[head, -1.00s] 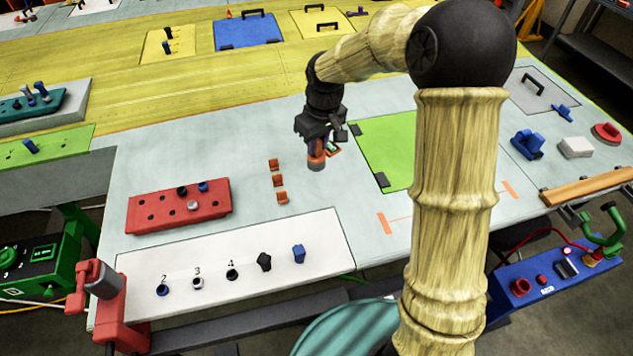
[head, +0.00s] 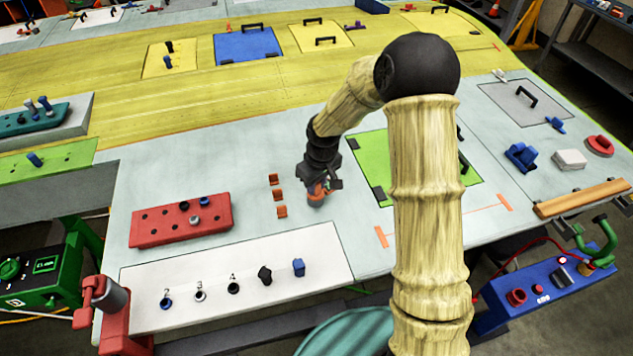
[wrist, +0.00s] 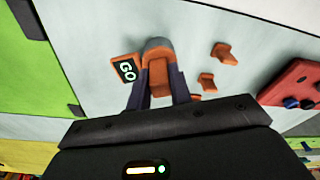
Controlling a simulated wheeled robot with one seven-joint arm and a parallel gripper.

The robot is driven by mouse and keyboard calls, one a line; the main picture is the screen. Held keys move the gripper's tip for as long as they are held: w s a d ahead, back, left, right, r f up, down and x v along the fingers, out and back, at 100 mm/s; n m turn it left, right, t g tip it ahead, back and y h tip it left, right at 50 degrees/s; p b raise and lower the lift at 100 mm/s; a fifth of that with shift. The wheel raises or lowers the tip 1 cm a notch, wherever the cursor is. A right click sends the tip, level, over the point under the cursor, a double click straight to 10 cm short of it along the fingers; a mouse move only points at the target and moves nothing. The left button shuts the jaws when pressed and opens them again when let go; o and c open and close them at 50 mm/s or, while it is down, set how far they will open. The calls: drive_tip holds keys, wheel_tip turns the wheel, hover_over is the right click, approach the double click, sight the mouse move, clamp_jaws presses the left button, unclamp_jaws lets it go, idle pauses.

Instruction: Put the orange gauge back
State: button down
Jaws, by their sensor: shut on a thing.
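My gripper (head: 318,188) is shut on the orange gauge (head: 316,199), just right of three small orange holders (head: 277,194) and left of the green panel. In the wrist view the gauge (wrist: 158,74) sits between the two fingers (wrist: 160,92), with a grey round end outward and an orange tag marked "GO" (wrist: 125,70) on its side. The holders also show in the wrist view (wrist: 222,53); they stand apart from the gauge and look empty. I cannot tell whether the gauge touches the table.
A red block with holes and pegs (head: 150,228) lies left of the holders. A white board (head: 215,292) with several small pieces is in front. A green panel (head: 372,160) with dark corner clamps lies to the right. Pale table (head: 240,165) around the holders is clear.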

sight(320, 198)
drive_tip(key=shift+f, duration=0.15)
drive_tip(key=shift+f, duration=0.15)
drive_tip(key=c, duration=1.3)
unclamp_jaws()
drive_tip(key=shift+o, duration=0.2)
wheel_tip(320, 198, up, 12)
drive_tip(key=s+b, duration=0.1)
drive_tip(key=b, duration=0.2)
drive_tip(key=shift+s+d, duration=0.2)
drive_tip(key=shift+d, duration=0.25)
